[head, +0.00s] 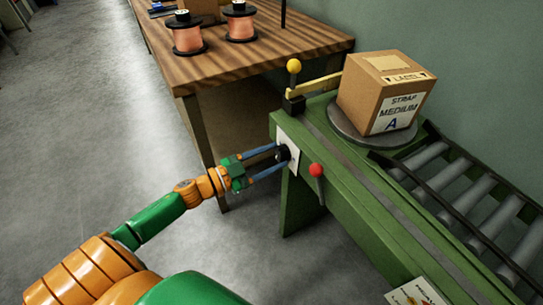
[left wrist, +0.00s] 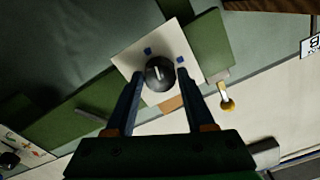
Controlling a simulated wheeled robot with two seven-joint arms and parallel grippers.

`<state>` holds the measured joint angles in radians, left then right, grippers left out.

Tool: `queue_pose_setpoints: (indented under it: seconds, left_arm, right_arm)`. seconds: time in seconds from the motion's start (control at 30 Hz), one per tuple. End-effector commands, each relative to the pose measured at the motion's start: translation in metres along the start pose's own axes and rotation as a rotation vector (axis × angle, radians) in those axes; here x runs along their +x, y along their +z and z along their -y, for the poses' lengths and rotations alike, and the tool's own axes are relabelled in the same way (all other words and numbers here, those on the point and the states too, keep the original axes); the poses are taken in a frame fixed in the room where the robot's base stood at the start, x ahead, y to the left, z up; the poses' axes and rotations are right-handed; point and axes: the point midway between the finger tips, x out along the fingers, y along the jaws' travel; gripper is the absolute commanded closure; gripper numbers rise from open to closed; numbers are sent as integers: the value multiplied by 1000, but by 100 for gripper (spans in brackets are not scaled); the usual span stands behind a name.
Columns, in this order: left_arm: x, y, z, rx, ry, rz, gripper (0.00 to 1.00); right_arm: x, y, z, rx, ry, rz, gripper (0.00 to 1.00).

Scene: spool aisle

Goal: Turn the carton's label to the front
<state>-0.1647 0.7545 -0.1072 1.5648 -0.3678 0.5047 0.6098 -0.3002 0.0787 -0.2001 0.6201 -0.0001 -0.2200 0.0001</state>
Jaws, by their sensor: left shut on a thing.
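The brown carton (head: 362,88) sits on a round grey turntable (head: 350,130) on the green conveyor stand. Its white label (head: 398,113), reading STRAP MEDIUM A, is on the side face toward the lower right of the head view. My left gripper (head: 279,159) is shut on a black dial knob (head: 284,153) on a white plate on the stand's end. In the left wrist view the knob (left wrist: 160,72) sits between the two fingertips, with a pale mark on it and blue marks on the plate (left wrist: 128,62). My right gripper is out of view.
A yellow-knobbed lever (head: 293,67) stands beside the turntable, and a red-knobbed lever (head: 316,171) is on the stand's side. Rollers (head: 465,194) run to the right. A wooden table (head: 240,62) with copper spools (head: 187,38) stands behind. Floor at left is clear.

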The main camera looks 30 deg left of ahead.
Motion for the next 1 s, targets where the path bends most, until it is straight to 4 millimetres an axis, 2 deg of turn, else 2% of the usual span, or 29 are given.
queue_pose_setpoints:
  seconds: [0.43, 1.0]
  left_arm:
    - [0, 0, 1, 421, 1, 2, 100]
    - [0, 0, 1, 955, 1, 1, 100]
  right_arm:
    - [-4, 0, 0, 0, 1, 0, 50]
    - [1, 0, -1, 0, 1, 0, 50]
